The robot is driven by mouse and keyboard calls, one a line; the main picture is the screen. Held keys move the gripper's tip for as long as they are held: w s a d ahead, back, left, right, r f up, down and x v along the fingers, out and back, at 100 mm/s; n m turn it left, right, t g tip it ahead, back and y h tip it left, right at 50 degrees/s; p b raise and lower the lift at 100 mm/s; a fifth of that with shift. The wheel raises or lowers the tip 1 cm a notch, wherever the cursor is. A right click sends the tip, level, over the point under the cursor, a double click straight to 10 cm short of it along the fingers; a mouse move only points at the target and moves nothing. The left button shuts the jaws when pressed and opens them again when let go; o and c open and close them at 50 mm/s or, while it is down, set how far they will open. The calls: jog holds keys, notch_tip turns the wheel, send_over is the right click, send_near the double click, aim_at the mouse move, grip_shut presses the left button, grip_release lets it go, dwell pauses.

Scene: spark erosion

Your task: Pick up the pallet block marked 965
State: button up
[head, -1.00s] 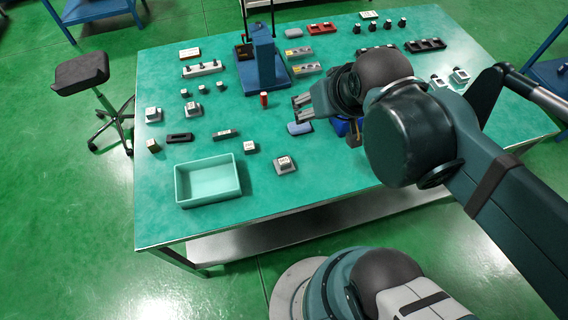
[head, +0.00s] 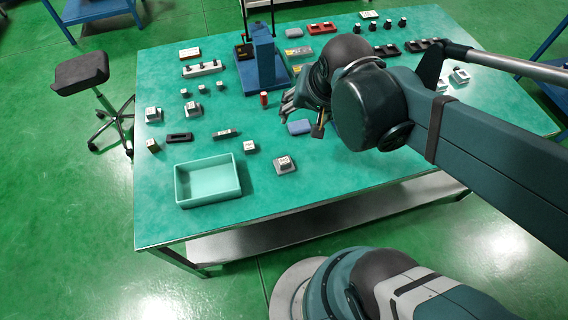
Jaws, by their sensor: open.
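Several small labelled blocks stand on the green table, and their numbers are too small to read, so I cannot tell which is 965. One sits on a grey base (head: 285,164) right of the tray. A plain block (head: 250,147) is just behind it. Two more on grey bases, a left one (head: 153,114) and a right one (head: 193,109), stand at the left. Another small block (head: 153,146) is near the left edge. Others on grey bases (head: 460,75) are at the right, partly behind my arm. My gripper (head: 287,100) is open and empty above the table's middle, beside a red cylinder.
An empty teal tray (head: 207,200) lies at the front left. A tall blue press-like stand (head: 264,62) rises behind my gripper. The red cylinder (head: 264,98) and a blue-grey pad (head: 299,127) are close to my gripper. The front right tabletop is clear.

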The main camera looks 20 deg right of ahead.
notch_tip(320, 180, down, 7)
jog(key=w+a+m+g, duration=0.2)
jog(key=a+m, duration=0.1)
jog(key=m, duration=0.3)
jog(key=m+g, duration=0.2)
jog(key=m, duration=0.3)
send_over(284, 160)
jog(key=f, duration=0.7)
jog(key=shift+d+f, duration=0.15)
jog(key=shift+d, duration=0.1)
jog(key=shift+s+a+f+m+g, duration=0.15)
jog(key=shift+f+m+g, duration=0.15)
jog(key=shift+f, duration=0.2)
jog(key=shift+a+f+m+g, duration=0.2)
jog(key=shift+f+m, duration=0.1)
jog(key=shift+f, duration=0.2)
jog(key=shift+f+b, duration=0.6)
jog(key=shift+f, duration=0.7)
jog(key=shift+f, duration=0.1)
jog(key=shift+d+f+b, duration=0.1)
jog(key=shift+f+b, duration=0.85)
jog(key=shift+f, duration=1.55)
jog(key=c, duration=1.2)
